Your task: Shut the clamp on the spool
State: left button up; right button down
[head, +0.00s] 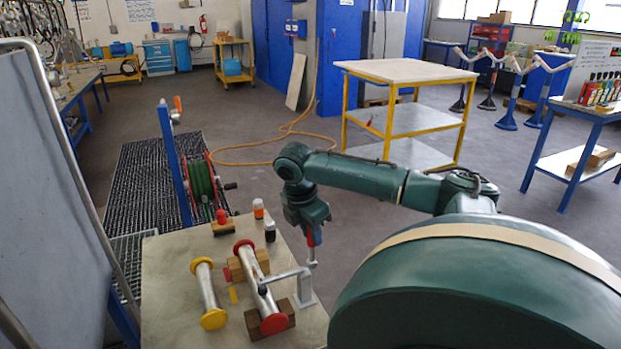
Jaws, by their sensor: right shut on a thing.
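The spool with red end flanges (257,284) lies on wooden blocks on the metal-topped table. Whether the bar presses on the spool is unclear. The clamp's handle stands upright by the table's right edge. My right gripper (314,240) points down and is shut on the red upper end of this handle. The fingers are small here, and the exact grip is partly hidden. My left gripper is not in view.
A spool with yellow flanges (207,293) lies to the left on the table (168,262). A red-knobbed tool (221,222) and two small bottles (270,231) are at the back. A grey panel (45,210) stands at the left. A yellow-framed cart (405,71) is beyond my arm.

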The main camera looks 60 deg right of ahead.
jog(key=c, duration=1.2)
grip_release()
jog(key=v, duration=1.3)
jog(key=shift+a, duration=0.1)
